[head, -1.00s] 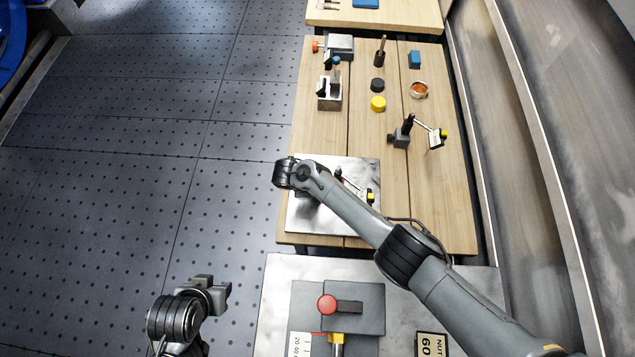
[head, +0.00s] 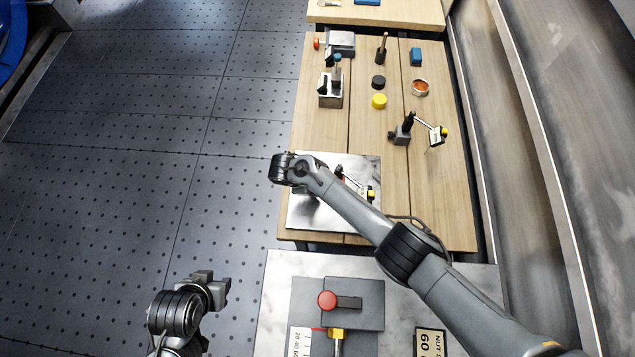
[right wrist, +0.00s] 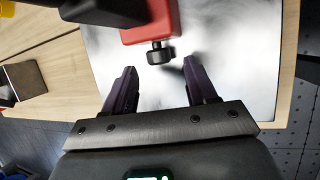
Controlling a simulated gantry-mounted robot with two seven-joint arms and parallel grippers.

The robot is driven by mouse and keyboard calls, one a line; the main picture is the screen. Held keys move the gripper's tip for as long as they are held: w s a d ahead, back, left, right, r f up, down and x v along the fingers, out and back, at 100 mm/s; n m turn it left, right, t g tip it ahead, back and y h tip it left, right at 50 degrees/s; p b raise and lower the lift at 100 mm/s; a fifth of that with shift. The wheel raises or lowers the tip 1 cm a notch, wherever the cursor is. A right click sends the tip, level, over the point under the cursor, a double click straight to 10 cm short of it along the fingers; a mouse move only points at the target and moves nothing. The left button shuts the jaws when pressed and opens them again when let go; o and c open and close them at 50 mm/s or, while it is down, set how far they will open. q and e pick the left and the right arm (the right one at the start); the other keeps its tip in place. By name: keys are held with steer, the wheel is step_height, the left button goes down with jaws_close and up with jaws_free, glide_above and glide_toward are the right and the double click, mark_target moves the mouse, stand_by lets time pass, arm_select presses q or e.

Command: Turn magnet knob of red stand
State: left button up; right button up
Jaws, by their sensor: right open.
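The red stand (right wrist: 151,23) shows at the top of the right wrist view, on a bright metal plate (right wrist: 240,60). Its black magnet knob (right wrist: 159,54) sticks out toward my right gripper (right wrist: 162,80). The right gripper is open, its two dark fingers on either side of and a little short of the knob, apparently with nothing between them. In the head view my right arm covers most of the stand on the plate (head: 305,215). A small yellow-tipped indicator (head: 370,192) shows beside the arm. My left gripper (head: 222,287) is at lower left over the floor; its jaws are unclear.
A second, dark stand (head: 402,132) with a yellow-tipped indicator stands further back on the wooden table (head: 450,200). Blocks, a yellow cap (head: 379,101) and a ring (head: 420,88) lie beyond.

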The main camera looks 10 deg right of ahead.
steer(key=p+v, duration=0.1)
steer(key=v, duration=0.7)
steer(key=shift+a+r, duration=0.15)
steer(key=shift+r, duration=0.2)
steer(key=shift+n, duration=0.3)
